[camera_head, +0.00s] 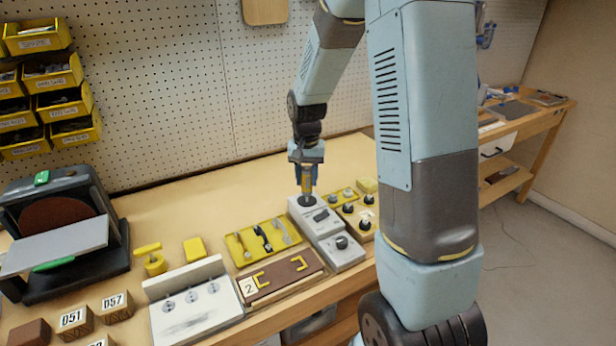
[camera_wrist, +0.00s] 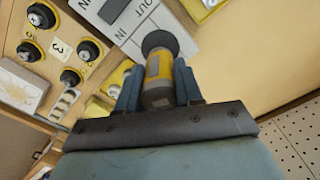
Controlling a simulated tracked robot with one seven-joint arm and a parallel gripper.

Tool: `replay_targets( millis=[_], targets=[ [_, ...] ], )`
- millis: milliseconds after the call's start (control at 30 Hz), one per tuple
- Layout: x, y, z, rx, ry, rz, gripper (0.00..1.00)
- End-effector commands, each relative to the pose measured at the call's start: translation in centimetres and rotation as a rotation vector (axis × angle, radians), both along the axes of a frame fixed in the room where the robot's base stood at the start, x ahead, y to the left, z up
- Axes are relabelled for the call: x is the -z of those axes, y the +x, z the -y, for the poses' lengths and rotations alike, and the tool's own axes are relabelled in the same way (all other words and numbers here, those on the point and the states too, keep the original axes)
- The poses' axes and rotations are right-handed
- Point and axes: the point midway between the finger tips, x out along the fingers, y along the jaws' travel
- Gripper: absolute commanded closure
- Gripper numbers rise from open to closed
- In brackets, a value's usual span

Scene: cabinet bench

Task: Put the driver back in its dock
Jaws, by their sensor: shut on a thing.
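My gripper (camera_head: 307,190) points down over the back end of a grey unit (camera_head: 321,225) on the bench. It is shut on a yellow and grey cylinder, which I take to be the driver (camera_head: 307,183). In the wrist view the driver (camera_wrist: 158,72) sits between my two blue fingers (camera_wrist: 156,82). A dark round disc (camera_wrist: 160,42) lies at its far end, against the pale panel marked IN and OUT (camera_wrist: 128,22). I cannot tell whether the disc belongs to the driver or the unit, or whether they touch. No dock is clearly labelled.
A yellow tray with black knobs (camera_head: 367,225) stands right of the unit. A yellow tool tray (camera_head: 240,250) and a brown board marked 2 (camera_head: 283,277) are to its left. A white fixture (camera_head: 190,312), numbered blocks (camera_head: 76,319) and a sander (camera_head: 60,225) stand further left.

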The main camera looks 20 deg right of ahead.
Motion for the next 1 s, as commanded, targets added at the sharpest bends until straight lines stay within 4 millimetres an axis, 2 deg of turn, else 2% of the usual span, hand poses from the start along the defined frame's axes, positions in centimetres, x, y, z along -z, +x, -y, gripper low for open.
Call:
replay_targets(
  millis=[1000],
  targets=[
    [1.1,0.0,0.0,0.001,0.0,0.0,0.96]
  ],
)
